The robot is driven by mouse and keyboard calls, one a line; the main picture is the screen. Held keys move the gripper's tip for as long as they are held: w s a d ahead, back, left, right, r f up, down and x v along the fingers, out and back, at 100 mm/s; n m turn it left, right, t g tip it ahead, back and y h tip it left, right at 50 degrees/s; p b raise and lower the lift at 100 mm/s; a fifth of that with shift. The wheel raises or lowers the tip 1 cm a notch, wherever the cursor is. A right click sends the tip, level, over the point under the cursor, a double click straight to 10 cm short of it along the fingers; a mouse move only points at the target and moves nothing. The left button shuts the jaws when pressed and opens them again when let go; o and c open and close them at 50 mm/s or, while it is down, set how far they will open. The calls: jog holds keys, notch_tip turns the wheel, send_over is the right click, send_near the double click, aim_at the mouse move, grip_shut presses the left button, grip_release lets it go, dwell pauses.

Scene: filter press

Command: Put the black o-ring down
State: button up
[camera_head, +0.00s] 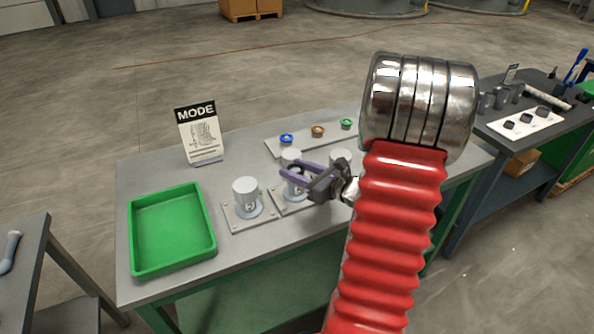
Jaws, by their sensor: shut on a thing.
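My gripper (283,169) has purple fingers and reaches left from the red arm, over the grey workbench (240,260). Its fingers are shut on the black o-ring (295,169), a small dark ring seen partly between them. The ring is just above or at the top of a white cylinder (298,188) on a base plate; I cannot tell whether they touch. Another cylinder (246,190) stands on its plate to the left. More cylinder tops show behind the gripper, at the back (290,155) and to the right (340,157), partly hidden.
A green tray (135,240) sits empty at the bench's left. A MODE sign (200,135) stands behind it. My arm hides the bench's right part.

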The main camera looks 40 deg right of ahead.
jog(key=shift+f, duration=0.6)
jog(key=o, duration=1)
jog(key=shift+s+a+f, duration=0.1)
jog(key=shift+f, duration=0.1)
jog(key=shift+r, duration=0.1)
jog(key=shift+r, duration=0.2)
jog(key=shift+s+r, duration=0.1)
jog(key=shift+s, duration=0.1)
jog(key=v, duration=1.3)
jog(key=shift+d, duration=0.25)
jog(key=shift+s, duration=0.15)
